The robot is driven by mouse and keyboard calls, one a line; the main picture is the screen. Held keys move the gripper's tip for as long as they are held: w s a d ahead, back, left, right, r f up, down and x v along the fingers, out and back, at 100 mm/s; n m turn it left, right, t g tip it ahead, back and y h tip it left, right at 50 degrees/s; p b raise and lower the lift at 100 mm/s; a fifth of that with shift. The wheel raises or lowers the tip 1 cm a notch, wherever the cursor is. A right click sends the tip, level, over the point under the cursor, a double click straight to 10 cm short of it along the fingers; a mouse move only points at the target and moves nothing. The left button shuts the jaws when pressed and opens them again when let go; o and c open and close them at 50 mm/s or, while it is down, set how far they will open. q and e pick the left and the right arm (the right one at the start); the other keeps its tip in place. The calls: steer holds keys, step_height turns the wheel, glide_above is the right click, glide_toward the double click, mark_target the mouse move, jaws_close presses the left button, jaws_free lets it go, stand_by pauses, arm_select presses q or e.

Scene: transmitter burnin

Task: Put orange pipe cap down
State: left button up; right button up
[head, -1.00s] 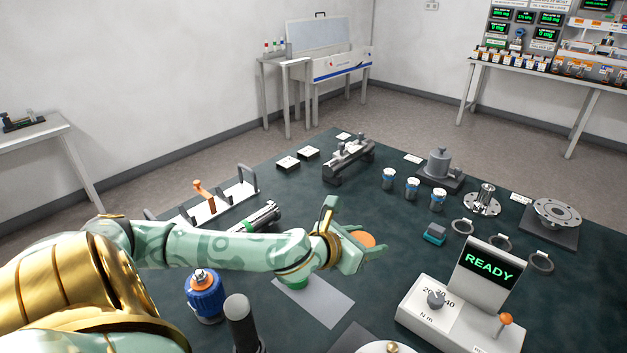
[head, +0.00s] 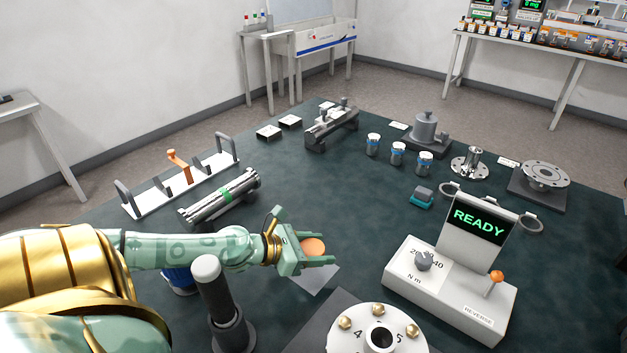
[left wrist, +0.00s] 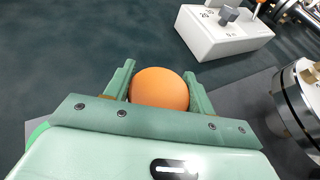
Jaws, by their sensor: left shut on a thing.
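The orange pipe cap (head: 312,246) is round and sits between the fingers of my left gripper (head: 318,256). In the left wrist view the cap (left wrist: 160,88) shows as an orange disc with a finger on each side, and my left gripper (left wrist: 160,92) is shut on it. The gripper is over the dark green table (head: 330,190), near a light grey sheet (head: 318,280) that it partly covers. I cannot tell how far the cap is above the surface. My right gripper is not in view.
A torque unit (head: 450,285) reading READY stands to the right of my left gripper. A numbered flange (head: 345,338) with gold bolts is in front. A dark post (head: 220,300) stands near my left forearm. A white rack (head: 200,180) and a pipe assembly (head: 222,196) lie behind.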

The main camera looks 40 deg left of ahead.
arm_select(q)
steer(key=shift+f+b, duration=1.1)
steer(key=shift+f, duration=1.55)
steer(key=o, duration=1)
steer(key=shift+c, duration=0.2)
steer(key=shift+r, duration=0.25)
steer(key=p+v, duration=0.3)
steer(key=v, duration=0.3)
steer(key=shift+s+a+r, duration=0.1)
steer(key=shift+s+r, duration=0.15)
steer(key=shift+s+a, duration=0.2)
steer(key=shift+s, duration=0.2)
